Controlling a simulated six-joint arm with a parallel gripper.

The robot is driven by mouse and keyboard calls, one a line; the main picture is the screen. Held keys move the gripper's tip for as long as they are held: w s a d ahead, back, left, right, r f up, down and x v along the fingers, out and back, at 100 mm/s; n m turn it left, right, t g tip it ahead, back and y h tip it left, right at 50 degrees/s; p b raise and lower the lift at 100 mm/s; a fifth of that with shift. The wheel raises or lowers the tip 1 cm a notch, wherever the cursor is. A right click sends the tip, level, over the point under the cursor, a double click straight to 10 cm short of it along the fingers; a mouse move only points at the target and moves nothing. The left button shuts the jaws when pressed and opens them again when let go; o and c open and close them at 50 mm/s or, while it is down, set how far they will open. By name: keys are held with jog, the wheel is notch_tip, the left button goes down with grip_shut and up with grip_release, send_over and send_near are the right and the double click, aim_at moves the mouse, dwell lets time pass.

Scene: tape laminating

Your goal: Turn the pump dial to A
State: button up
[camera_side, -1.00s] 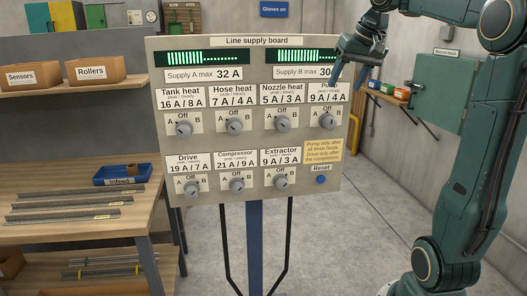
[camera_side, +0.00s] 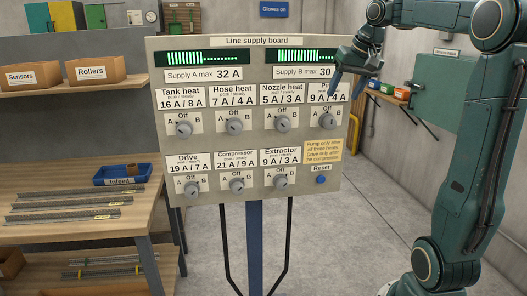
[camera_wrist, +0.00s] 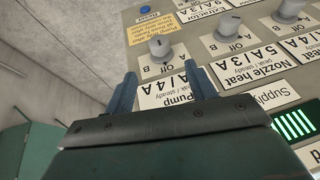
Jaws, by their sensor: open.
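The pump dial (camera_side: 327,121) is a round grey knob at the upper right of the line supply board, with Off above it and A and B at its sides. Its pointer looks turned to Off in the side view. In the wrist view the pump dial (camera_wrist: 160,49) appears upside down, just beyond the fingertips and centred between them. My gripper (camera_side: 349,95) is open and empty, in front of the Pump label and above the dial, apart from it. Both fingers of my gripper (camera_wrist: 161,76) show in the wrist view. The Pump label is partly hidden in the side view.
The nozzle heat dial (camera_side: 282,124) is left of the pump dial, and the extractor dial (camera_side: 281,183) is below that. A yellow note (camera_side: 323,150) and blue reset button (camera_side: 320,180) sit below the pump dial. Free room lies right of the board.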

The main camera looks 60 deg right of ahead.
aim_at(327, 119)
jog(key=x, duration=1)
jog(key=shift+w, duration=0.1)
jog(key=shift+c, duration=0.5)
jog(key=c, duration=0.9)
jog(key=shift+w+g+h, duration=0.15)
jog(key=shift+g+h, duration=0.35)
jog(key=shift+w+a+n+g+h, duration=0.2)
jog(key=shift+n+g+h, duration=0.3)
jog(key=shift+g+h, duration=0.35)
jog(key=shift+w+a+f+n+g+h, duration=0.1)
jog(key=shift+n+g+h, duration=0.1)
jog(key=shift+g+h, duration=0.6)
jog(key=shift+a+f+n+g+h, duration=0.1)
jog(key=shift+n+g+h, duration=0.1)
jog(key=shift+g+h, duration=0.5)
jog(key=shift+h, duration=0.25)
jog(key=o, duration=1)
